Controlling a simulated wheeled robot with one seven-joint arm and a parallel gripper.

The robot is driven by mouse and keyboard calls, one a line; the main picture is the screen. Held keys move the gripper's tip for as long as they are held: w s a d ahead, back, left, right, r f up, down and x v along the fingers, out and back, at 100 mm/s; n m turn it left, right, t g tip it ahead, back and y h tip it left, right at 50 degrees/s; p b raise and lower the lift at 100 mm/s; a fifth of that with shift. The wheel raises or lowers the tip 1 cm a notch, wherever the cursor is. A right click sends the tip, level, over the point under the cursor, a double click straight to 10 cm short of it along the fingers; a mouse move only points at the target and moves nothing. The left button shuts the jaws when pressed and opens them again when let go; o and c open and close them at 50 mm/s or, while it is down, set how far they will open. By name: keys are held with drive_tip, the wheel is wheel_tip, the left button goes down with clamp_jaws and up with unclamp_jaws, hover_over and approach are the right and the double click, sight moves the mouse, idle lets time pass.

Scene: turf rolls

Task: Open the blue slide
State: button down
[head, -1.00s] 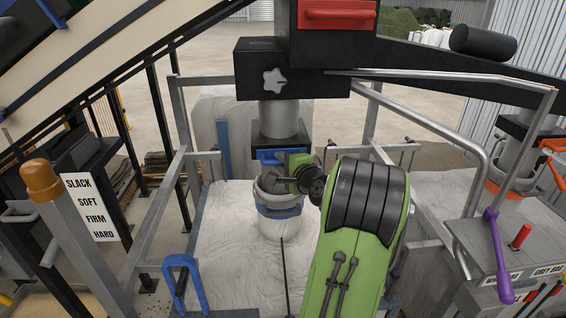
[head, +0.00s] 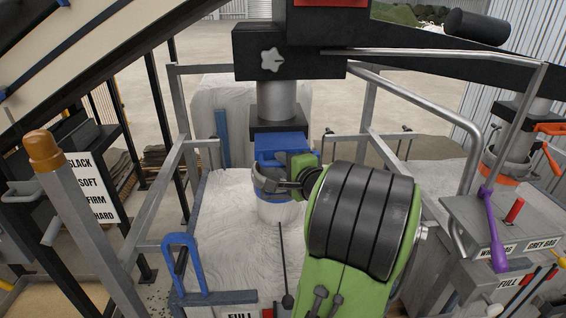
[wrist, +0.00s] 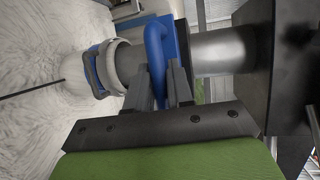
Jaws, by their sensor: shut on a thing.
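The blue slide (head: 280,142) sits under the black block at the foot of the grey spout (head: 277,100), with much of its flat blue plate showing. In the wrist view its blue bent handle (wrist: 155,45) passes between the two dark fingers of my gripper (wrist: 160,82). My gripper is shut on that handle. In the head view my green and black arm hides part of the slide's near side and most of the fingers. Below the slide is a white bag neck with a blue-grey clamp band (head: 272,190).
A white bulk bag (head: 225,220) fills the space below. Grey frame rails (head: 150,190) stand on both sides. A purple lever (head: 493,230) and a red handle (head: 514,210) are at right.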

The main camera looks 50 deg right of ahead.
drive_tip(key=shift+s+a, duration=0.1)
drive_tip(key=c, duration=1.1)
unclamp_jaws()
drive_tip(key=b+v, duration=0.3)
drive_tip(key=v, duration=1.2)
drive_tip(key=shift+s+b, duration=0.3)
drive_tip(key=shift+s, duration=0.05)
drive_tip(key=shift+a+r, duration=0.1)
drive_tip(key=shift+a, duration=0.05)
